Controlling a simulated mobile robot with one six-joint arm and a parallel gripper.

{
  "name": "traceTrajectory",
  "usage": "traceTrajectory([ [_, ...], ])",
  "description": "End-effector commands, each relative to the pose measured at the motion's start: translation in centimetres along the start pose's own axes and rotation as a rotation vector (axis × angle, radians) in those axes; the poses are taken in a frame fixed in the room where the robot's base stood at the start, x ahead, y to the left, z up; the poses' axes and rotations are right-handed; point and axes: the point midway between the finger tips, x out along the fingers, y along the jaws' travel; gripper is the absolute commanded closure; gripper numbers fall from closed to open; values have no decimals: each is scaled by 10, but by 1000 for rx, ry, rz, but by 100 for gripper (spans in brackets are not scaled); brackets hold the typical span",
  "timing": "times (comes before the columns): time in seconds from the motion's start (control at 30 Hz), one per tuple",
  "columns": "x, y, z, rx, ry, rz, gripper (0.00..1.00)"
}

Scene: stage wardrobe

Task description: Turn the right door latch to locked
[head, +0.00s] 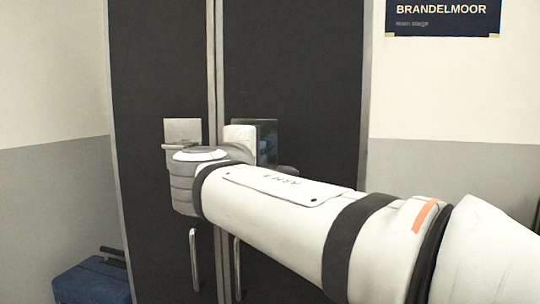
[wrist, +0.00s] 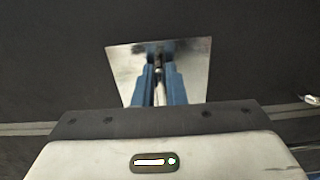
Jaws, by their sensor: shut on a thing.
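Two tall dark doors stand side by side, with the right door (head: 310,90) behind my arm. A shiny latch plate (head: 269,128) is on the right door, partly covered by my wrist; it also shows in the wrist view (wrist: 193,62). My gripper (wrist: 160,84) has its blue fingers at this plate, shut on the slim metal latch lever (wrist: 159,92) between them. In the wrist view the lever runs up the picture, across the line of the door seam. In the head view my arm hides the fingers and lever, and I cannot read the latch's locked or unlocked state.
The left door has its own pale latch plate (head: 182,130) close beside my wrist. Vertical pull handles (head: 194,260) hang below, near the seam. A blue case (head: 92,282) stands on the floor at lower left. A dark sign (head: 443,17) is on the right wall.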

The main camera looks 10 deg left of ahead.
Motion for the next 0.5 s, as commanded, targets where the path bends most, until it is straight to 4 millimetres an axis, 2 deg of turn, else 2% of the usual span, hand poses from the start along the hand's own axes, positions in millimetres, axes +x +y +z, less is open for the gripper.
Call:
traceTrajectory([
  [0.2,0,-1,-2,0,4,-2,100],
  [0.23,0,-1,-2,0,4,-2,87],
  [0.5,0,0,-1,0,3,-1,67],
])
